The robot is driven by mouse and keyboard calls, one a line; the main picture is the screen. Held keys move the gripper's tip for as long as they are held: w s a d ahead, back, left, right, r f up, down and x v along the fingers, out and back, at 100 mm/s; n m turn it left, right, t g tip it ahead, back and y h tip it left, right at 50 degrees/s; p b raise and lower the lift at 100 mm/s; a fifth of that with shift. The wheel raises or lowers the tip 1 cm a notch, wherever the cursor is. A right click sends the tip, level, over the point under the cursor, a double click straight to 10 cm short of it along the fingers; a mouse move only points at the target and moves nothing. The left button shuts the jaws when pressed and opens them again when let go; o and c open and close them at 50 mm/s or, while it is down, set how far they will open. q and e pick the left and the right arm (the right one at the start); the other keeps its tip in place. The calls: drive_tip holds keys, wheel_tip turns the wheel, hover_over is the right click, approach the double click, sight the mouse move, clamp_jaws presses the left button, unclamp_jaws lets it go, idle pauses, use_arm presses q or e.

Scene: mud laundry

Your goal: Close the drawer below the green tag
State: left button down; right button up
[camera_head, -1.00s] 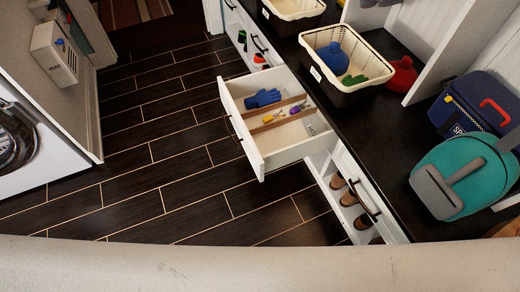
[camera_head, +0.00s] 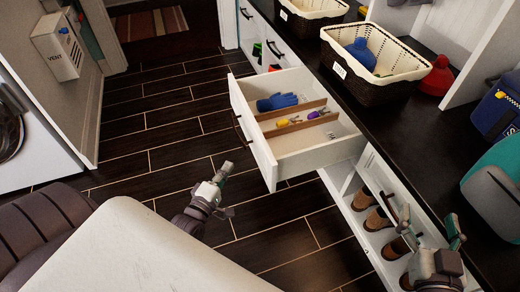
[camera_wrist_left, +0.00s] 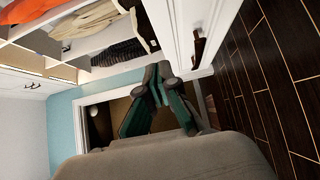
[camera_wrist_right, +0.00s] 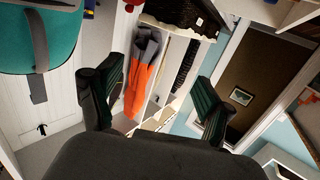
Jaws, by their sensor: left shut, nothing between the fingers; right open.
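A white drawer (camera_head: 300,158) stands pulled out from the cabinet under the dark counter in the head view. It holds a blue glove (camera_head: 277,101), wooden dividers and small yellow and purple items. Its dark handle (camera_head: 238,128) is on the front panel. I cannot make out a green tag. My left gripper (camera_head: 226,168) is shut and empty, in front of the drawer's near front corner and apart from it; its closed fingers show in the left wrist view (camera_wrist_left: 160,90). My right gripper (camera_head: 430,222) is open and empty near the counter edge; its spread fingers show in the right wrist view (camera_wrist_right: 153,100).
Baskets (camera_head: 372,92) and a teal case (camera_head: 495,190) stand on the dark counter (camera_head: 420,135). Brown shoes (camera_head: 378,219) sit in an open cubby right of the drawer. Dark plank floor (camera_head: 150,155) is clear left of the drawer. A white appliance (camera_head: 40,150) stands at left.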

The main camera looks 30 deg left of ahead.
use_arm(q)
drive_tip(key=b, duration=0.3)
approach(258, 137)
drive_tip(key=w+a, duration=0.4)
drive_tip(key=shift+w+d+f, duration=0.2)
drive_tip(key=shift+w+d, duration=0.25)
drive_tip(key=shift+d, duration=0.15)
drive_tip(key=shift+w+d+f, duration=0.15)
drive_tip(key=shift+w+d, duration=0.35)
drive_tip(key=shift+d, duration=0.1)
drive_tip(key=shift+w+d, duration=0.3)
use_arm(e)
drive_tip(key=s+r+t+y, duration=0.3)
drive_tip(key=r+t, duration=0.6)
drive_tip(key=r, duration=0.3)
drive_tip(key=shift+s+a+r+y, duration=0.3)
drive_tip(key=shift+s+a+r, duration=0.1)
drive_tip(key=shift+s+a, duration=0.05)
use_arm(q)
drive_tip(key=shift+r, duration=0.1)
use_arm(e)
drive_tip(key=shift+w, duration=0.1)
